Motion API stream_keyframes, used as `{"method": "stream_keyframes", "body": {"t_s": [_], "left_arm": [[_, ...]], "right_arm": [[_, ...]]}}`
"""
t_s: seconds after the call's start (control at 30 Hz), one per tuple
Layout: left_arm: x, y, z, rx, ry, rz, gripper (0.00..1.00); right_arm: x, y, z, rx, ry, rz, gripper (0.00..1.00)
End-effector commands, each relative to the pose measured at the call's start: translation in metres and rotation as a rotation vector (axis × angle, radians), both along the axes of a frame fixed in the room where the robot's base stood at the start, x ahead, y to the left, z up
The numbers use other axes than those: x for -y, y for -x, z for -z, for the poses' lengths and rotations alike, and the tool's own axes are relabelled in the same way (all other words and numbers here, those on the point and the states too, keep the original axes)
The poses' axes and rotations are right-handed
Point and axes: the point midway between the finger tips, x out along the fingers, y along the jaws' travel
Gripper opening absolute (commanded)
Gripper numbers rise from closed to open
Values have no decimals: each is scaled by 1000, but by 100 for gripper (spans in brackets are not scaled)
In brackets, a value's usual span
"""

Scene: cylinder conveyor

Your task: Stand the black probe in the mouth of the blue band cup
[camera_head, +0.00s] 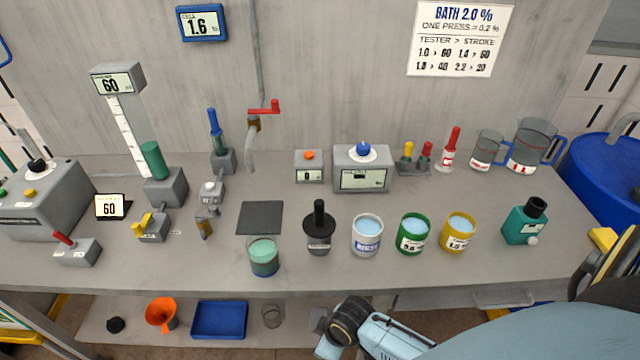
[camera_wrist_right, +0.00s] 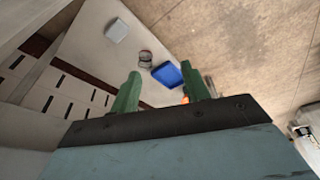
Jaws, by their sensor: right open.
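The black probe (camera_head: 319,212) stands upright in a small grey holder (camera_head: 319,247) near the middle of the bench, its wide black disc over the holder. My right arm reaches in low at the bottom of the head view, in front of the bench edge and apart from both. In the right wrist view my right gripper (camera_wrist_right: 160,92) shows two separated green fingers with nothing between them. My left gripper is not in view.
A green cup (camera_head: 413,245) and a yellow cup (camera_head: 457,245) stand right of the blue band cup. A beaker of green liquid (camera_head: 264,265) and a dark mat (camera_head: 260,217) lie left of the probe. A blue tray (camera_head: 219,320) sits on the lower shelf.

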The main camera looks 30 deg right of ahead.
Motion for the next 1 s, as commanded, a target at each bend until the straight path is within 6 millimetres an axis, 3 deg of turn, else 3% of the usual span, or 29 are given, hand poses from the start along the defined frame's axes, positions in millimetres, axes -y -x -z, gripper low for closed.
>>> {"method": "stream_keyframes", "body": {"t_s": [0.03, 0.23, 0.57, 0.77, 1.0], "left_arm": [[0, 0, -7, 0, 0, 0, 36], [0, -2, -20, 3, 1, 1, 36], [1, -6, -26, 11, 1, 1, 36], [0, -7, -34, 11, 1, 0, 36], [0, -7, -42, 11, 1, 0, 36]], "right_arm": [[-6, -8, -27, 15, -6, -32, 46], [-25, -33, -109, 57, -10, -204, 46], [-30, -93, -172, 93, 73, -695, 46], [-8, -131, -236, 72, 187, -1104, 46], [46, -157, -324, -31, 299, -1547, 46]]}}
